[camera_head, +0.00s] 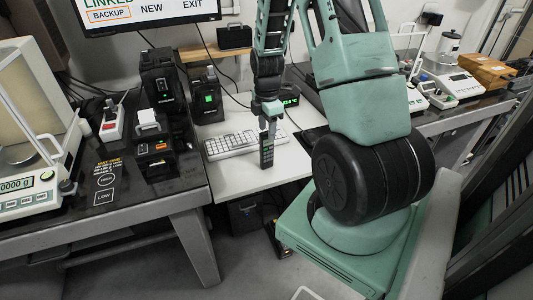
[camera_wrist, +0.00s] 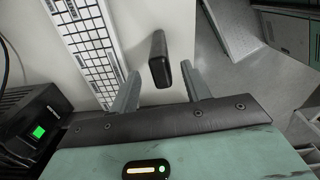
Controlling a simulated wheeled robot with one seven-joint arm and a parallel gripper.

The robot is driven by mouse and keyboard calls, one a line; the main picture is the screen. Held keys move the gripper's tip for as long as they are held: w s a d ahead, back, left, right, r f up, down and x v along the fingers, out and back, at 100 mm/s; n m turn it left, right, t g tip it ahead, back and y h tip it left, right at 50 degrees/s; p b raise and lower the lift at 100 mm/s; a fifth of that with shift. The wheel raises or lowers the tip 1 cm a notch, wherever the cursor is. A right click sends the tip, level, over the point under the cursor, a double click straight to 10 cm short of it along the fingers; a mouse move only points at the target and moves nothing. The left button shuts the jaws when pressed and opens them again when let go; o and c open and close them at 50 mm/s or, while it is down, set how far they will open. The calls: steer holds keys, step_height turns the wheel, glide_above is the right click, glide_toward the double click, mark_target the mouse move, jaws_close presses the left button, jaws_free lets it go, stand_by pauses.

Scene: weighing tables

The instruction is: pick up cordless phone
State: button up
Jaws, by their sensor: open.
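The cordless phone (camera_head: 267,153) is a dark handset with a keypad, standing upright on the white table at the right end of the keyboard. In the wrist view the phone (camera_wrist: 158,58) is seen from its end, between the two grey fingers. My gripper (camera_wrist: 160,72) is open, with one finger to each side of the phone and a gap showing on both sides. In the head view my gripper (camera_head: 269,122) points down at the phone's upper end; its fingers are hard to make out there.
A white keyboard (camera_head: 231,145) lies just left of the phone; it also shows in the wrist view (camera_wrist: 88,45). A small green-lit display (camera_head: 290,100) stands behind. The white table's front (camera_head: 240,185) is clear, with its edge close by.

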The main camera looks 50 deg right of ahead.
mark_target(267, 141)
steer(key=shift+a+f+p, duration=0.1)
steer(key=shift+f+p, duration=0.35)
steer(key=shift+f, duration=2.3)
jaws_close()
